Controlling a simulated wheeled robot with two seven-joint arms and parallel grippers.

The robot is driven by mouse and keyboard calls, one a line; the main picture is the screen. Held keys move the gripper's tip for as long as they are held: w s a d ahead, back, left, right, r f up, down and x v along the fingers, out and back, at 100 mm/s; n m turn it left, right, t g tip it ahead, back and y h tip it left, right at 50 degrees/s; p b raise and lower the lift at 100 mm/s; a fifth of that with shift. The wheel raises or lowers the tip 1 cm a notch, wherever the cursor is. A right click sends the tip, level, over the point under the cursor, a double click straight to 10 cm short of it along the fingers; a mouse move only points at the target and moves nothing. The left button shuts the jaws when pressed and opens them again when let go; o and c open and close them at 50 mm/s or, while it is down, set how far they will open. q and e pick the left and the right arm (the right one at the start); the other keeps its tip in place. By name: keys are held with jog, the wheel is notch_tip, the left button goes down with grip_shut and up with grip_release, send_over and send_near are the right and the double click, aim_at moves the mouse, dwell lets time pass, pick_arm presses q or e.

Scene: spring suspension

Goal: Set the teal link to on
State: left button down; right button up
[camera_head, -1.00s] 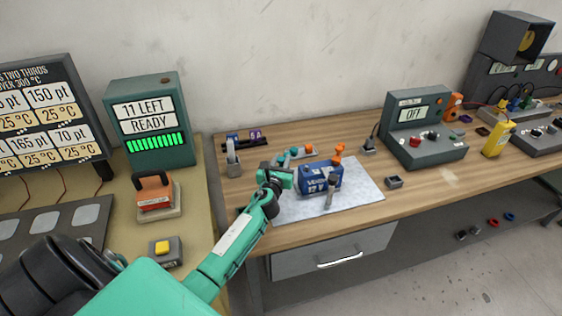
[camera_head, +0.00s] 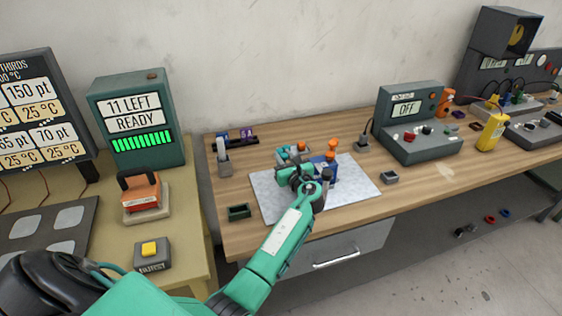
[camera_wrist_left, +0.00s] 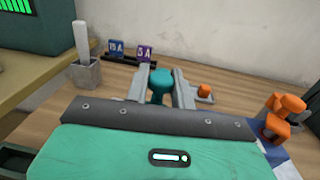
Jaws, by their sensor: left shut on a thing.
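The teal link (camera_wrist_left: 160,84) stands between the two grey fingers of my left gripper (camera_wrist_left: 163,88) in the left wrist view. The gripper is shut on it. In the head view my left gripper (camera_head: 291,163) reaches over the back of the pale mat (camera_head: 350,180), and the link is largely hidden there. A small orange piece (camera_wrist_left: 204,90) sits just right of the fingers. The blue 12 V unit (camera_head: 330,168) with orange parts on top (camera_head: 332,146) stands to the right, partly covered by my arm. My right gripper is not in view.
A grey holder (camera_head: 223,164) with a white stick and a fuse rack (camera_head: 238,138) stand at the back left. A dark green tray (camera_head: 239,211) is left of the mat. A grey box reading OFF (camera_head: 405,108) stands to the right.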

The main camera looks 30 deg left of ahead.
pick_arm(q)
jog(key=shift+w+d+n+g, duration=0.1)
jog(key=shift+d+n+g, duration=0.05)
jog(key=shift+n+g, duration=0.2)
jog(key=c, duration=1.2)
grip_release()
jog(key=shift+s+d+f+b, duration=0.1)
jog(key=shift+s+d+b, duration=0.2)
jog(key=shift+d, duration=0.2)
jog(key=b+v, duration=0.2)
jog(key=v, duration=1)
jog(key=shift+d+b, duration=0.3)
jog(key=shift+d, duration=0.05)
jog(key=shift+s+f, duration=0.1)
